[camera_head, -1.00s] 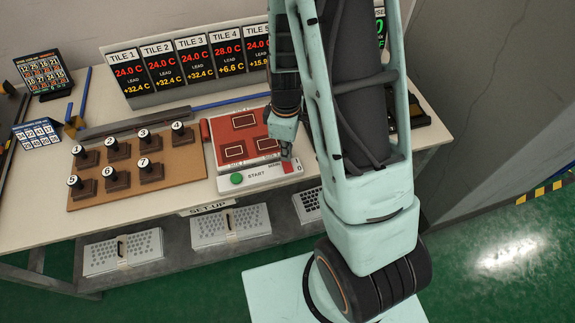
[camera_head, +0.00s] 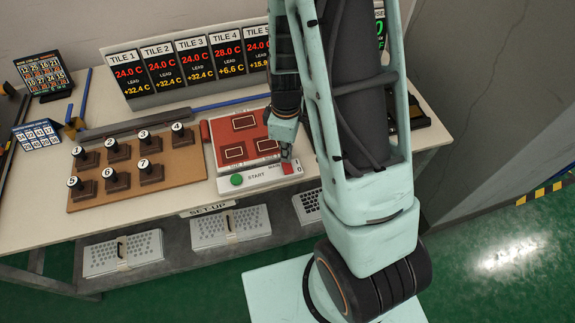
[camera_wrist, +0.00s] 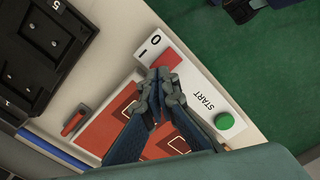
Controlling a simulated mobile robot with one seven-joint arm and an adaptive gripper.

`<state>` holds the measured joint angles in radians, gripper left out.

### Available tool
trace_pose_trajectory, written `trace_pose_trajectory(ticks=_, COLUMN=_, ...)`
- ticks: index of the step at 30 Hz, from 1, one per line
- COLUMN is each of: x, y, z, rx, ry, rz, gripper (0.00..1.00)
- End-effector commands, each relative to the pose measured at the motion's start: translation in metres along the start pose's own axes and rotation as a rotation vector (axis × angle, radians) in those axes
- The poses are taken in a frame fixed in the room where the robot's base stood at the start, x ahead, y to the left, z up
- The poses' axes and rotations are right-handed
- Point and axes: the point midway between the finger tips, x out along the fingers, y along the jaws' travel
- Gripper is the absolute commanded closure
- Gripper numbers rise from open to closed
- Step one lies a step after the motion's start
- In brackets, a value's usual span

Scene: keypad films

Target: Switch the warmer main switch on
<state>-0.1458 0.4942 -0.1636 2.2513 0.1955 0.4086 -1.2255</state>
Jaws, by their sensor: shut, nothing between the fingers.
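The warmer (camera_head: 252,180) has a red top with outlined rectangles and a pale front strip. The main switch (camera_head: 287,168) is a small red part at the strip's right end, beside a "0" mark. In the wrist view, the "0" and "I" marks show at the strip's end, and my fingers partly cover the red part beside them. Which way the switch is set cannot be told. My gripper (camera_head: 286,156) is shut and empty, fingertips just over the switch area; contact cannot be told. It also shows in the wrist view (camera_wrist: 159,76).
A green START button (camera_head: 236,179) is on the same strip. A brown board (camera_head: 120,190) with several numbered knobs stands left of the warmer. A red handle-like piece (camera_head: 205,131) lies at the warmer's left edge. Tile temperature displays (camera_head: 192,60) stand behind.

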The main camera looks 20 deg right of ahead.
Motion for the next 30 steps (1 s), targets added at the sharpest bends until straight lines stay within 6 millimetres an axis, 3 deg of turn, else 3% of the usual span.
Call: trace_pose_trajectory(ticks=30, x=0.013, y=0.0, z=0.0, rx=0.0, ry=0.0, rz=0.0, gripper=1.0)
